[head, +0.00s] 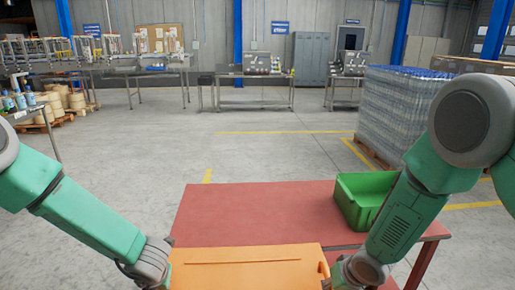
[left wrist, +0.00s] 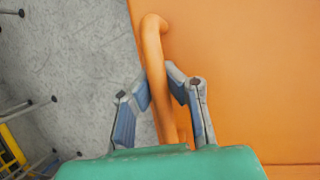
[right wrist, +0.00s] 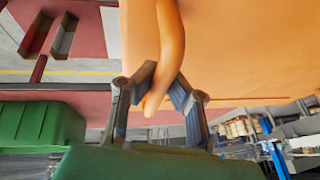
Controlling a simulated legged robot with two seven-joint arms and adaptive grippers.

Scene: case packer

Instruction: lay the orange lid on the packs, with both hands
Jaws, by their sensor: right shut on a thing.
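The orange lid (head: 250,272) is at the bottom edge of the head view, in front of the red table. Its handles show in the left wrist view (left wrist: 154,62) and the right wrist view (right wrist: 171,40). My left gripper (left wrist: 159,77) has its fingers on either side of one handle; whether they press on it is unclear. My right gripper (right wrist: 166,80) is shut on the other handle. In the head view both grippers are at the lid's two ends, largely cut off by the bottom edge. I cannot see the packs in any view.
A red table (head: 255,207) lies beyond the lid, its middle bare. A green crate (head: 350,208) stands at its right end, partly behind my right arm. Shrink-wrapped bottles (head: 395,112) stand farther back on the right. Open grey floor lies beyond the table.

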